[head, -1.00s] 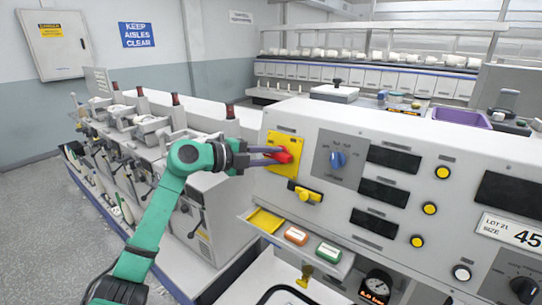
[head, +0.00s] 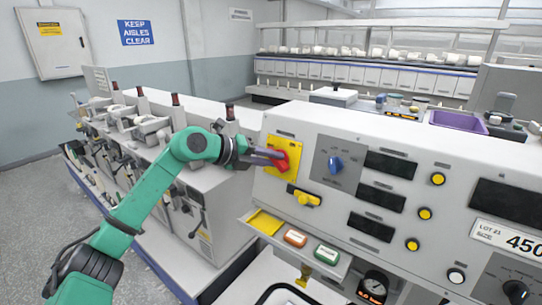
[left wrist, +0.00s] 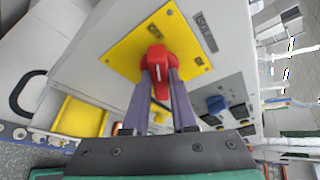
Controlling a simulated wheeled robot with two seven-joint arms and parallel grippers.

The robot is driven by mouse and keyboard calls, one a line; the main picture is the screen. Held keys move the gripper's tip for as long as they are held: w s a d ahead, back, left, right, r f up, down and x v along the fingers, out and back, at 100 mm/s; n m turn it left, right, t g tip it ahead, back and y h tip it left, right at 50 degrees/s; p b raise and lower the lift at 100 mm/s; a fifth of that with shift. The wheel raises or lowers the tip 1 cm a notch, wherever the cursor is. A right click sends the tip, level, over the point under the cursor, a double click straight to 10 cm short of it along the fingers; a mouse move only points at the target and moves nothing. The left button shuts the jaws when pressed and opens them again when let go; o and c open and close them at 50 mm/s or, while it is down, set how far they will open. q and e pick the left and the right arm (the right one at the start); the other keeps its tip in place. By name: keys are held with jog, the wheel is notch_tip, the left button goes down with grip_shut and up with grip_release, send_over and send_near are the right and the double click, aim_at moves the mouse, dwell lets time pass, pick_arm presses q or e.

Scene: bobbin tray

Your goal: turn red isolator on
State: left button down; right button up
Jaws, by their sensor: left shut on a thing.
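The red isolator handle (head: 281,161) sits on a yellow plate (head: 289,146) at the left end of the grey control panel. My left gripper (head: 277,158) reaches it from the left and is shut on the handle. In the left wrist view the red handle (left wrist: 158,62) stands between the two purple-grey fingers, in the middle of the yellow plate (left wrist: 128,52). My right gripper is not in view.
A yellow switch (head: 304,196) sits just below the plate, and a blue knob (head: 336,164) to its right. An orange button (head: 295,238) and a green button (head: 327,254) are on the ledge below. A machine row (head: 150,130) stands behind my left arm.

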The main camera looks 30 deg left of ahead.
pick_arm(q)
jog(key=m+y+p, duration=0.1)
jog(key=m, duration=0.1)
jog(key=m+y+p, duration=0.1)
jog(key=m, duration=0.1)
jog(key=m+g+y+p, duration=0.1)
jog(key=m, duration=0.1)
jog(key=shift+d+r+m+y, duration=0.1)
jog(key=shift+d+m+y, duration=0.15)
jog(key=shift+m+y, duration=0.15)
jog(key=shift+d+m+y, duration=0.1)
jog(key=shift+m+y, duration=0.5)
jog(key=shift+m, duration=0.3)
jog(key=c, duration=0.7)
grip_release()
jog(key=shift+s+b, duration=0.1)
jog(key=shift+b, duration=0.2)
